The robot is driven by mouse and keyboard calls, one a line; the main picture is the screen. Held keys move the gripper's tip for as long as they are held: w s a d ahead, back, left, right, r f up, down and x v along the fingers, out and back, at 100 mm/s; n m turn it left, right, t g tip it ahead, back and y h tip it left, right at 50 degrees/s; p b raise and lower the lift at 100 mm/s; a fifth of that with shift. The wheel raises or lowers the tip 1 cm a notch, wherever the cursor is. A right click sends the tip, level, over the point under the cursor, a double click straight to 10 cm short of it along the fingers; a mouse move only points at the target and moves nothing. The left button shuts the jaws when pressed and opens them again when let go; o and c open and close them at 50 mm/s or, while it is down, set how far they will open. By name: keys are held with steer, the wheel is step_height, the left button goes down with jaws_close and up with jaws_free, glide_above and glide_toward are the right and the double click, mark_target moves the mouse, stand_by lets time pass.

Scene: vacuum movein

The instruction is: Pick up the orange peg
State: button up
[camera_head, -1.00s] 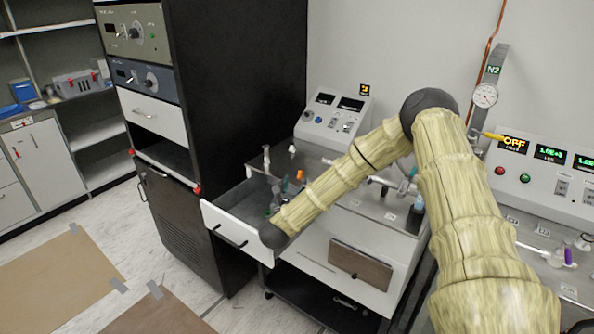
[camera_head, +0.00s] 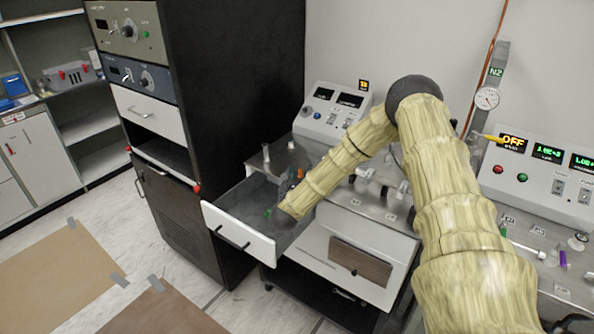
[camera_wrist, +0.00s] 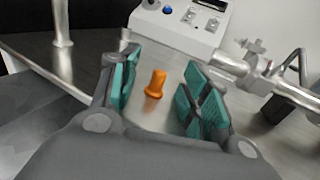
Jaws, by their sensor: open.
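The orange peg (camera_wrist: 155,84) stands on the grey metal bench top in the wrist view, a small rounded post with a wider foot. It shows between the two teal-padded fingers of my gripper (camera_wrist: 160,68), with clear space on both sides. The fingers are apart and nothing is held. In the head view a small orange spot, likely the peg (camera_head: 299,173), shows just past my wrist. Most of my gripper is hidden there behind my arm, above the open drawer and the bench edge.
An open white drawer (camera_head: 238,236) lies below my wrist. A control box (camera_head: 334,117) stands at the back of the bench. A black cabinet is at the left.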

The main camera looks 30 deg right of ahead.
steer(key=shift+s, duration=0.15)
steer(key=shift+c, duration=0.6)
steer(key=c, duration=0.7)
steer(key=shift+r, duration=0.1)
